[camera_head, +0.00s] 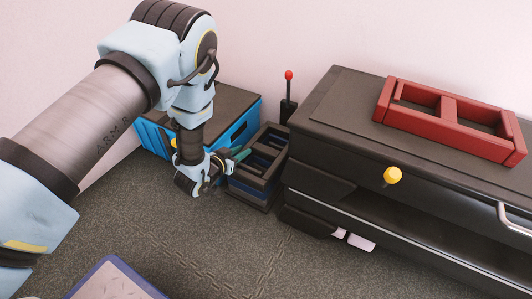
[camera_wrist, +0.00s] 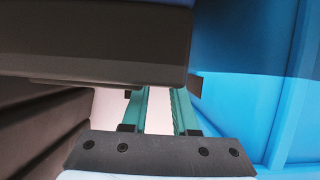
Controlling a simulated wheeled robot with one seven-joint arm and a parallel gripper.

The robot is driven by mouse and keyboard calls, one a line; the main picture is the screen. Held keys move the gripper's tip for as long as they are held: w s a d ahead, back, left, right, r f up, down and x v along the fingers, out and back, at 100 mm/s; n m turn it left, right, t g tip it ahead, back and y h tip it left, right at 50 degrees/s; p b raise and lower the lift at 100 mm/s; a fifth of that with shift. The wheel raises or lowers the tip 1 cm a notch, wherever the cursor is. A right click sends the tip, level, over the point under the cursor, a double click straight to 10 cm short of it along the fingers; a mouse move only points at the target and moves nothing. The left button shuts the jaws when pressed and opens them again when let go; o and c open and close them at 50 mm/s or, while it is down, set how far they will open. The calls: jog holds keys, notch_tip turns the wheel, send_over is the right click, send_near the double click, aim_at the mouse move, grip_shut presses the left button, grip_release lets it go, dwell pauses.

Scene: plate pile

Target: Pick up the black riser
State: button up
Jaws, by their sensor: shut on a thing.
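The black riser (camera_head: 253,178) is an open rectangular frame with a crossbar. It sits at the top of a small stack, with dark blue showing below it, between a blue box and the dark cabinet. My gripper (camera_head: 243,155) reaches in from the left with its teal fingers at the riser's near left side. In the wrist view the teal fingers (camera_wrist: 160,95) run up to a dark bar (camera_wrist: 90,50), which I take to be the riser. The bar hides their tips. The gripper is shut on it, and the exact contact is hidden.
The blue box (camera_head: 240,128) with a dark top stands close on the left, and its wall (camera_wrist: 300,100) fills the wrist view's right side. The dark cabinet (camera_head: 330,155) is close on the right, bearing a red riser (camera_head: 440,128). A red-tipped lever (camera_head: 289,78) stands behind.

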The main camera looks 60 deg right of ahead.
grip_shut()
dwell(0.8)
